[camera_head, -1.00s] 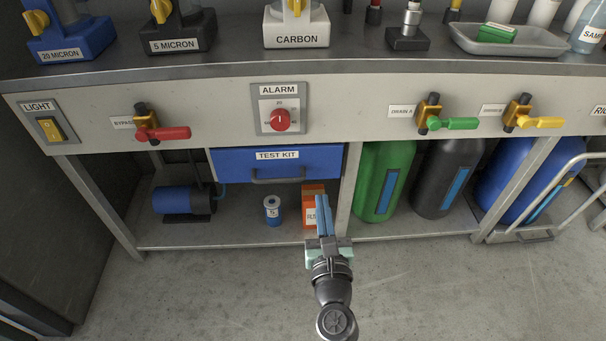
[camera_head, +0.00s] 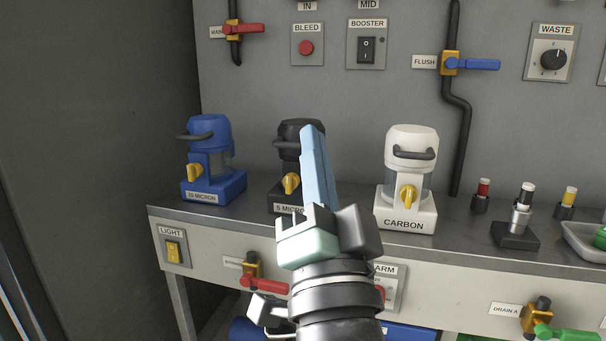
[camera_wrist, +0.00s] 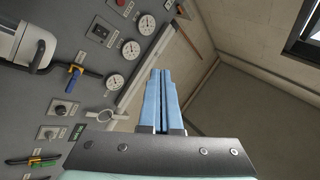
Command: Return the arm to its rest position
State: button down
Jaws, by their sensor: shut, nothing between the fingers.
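My gripper (camera_head: 318,165) is raised in front of the bench in the head view, its blue fingers pointing up. The fingers are together with nothing between them. They cover part of the black 5 micron filter (camera_head: 290,148). In the wrist view my gripper (camera_wrist: 160,75) also shows its two blue fingers side by side and empty, pointing toward the upper wall and ceiling.
The blue 20 micron filter (camera_head: 208,150) and the white carbon filter (camera_head: 407,170) stand on the bench (camera_head: 270,232) either side of my gripper. The wall panel (camera_head: 260,100) behind carries valves and switches. Round gauges (camera_wrist: 115,82) show in the wrist view.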

jog(key=s+a+r+n+t+h+p, duration=0.1)
jog(key=s+r+n+t+p, duration=0.1)
jog(key=s+r+n, duration=0.35)
jog(key=s+r+n+t+h+p, duration=0.1)
jog(key=s+r+n+h+p, duration=0.15)
jog(key=s+r, duration=0.6)
jog(key=w+r+p, duration=0.3)
jog(key=r+p, duration=3.2)
jog(key=r, duration=0.3)
jog(key=shift+a+y, duration=0.15)
jog(key=shift+y, duration=0.3)
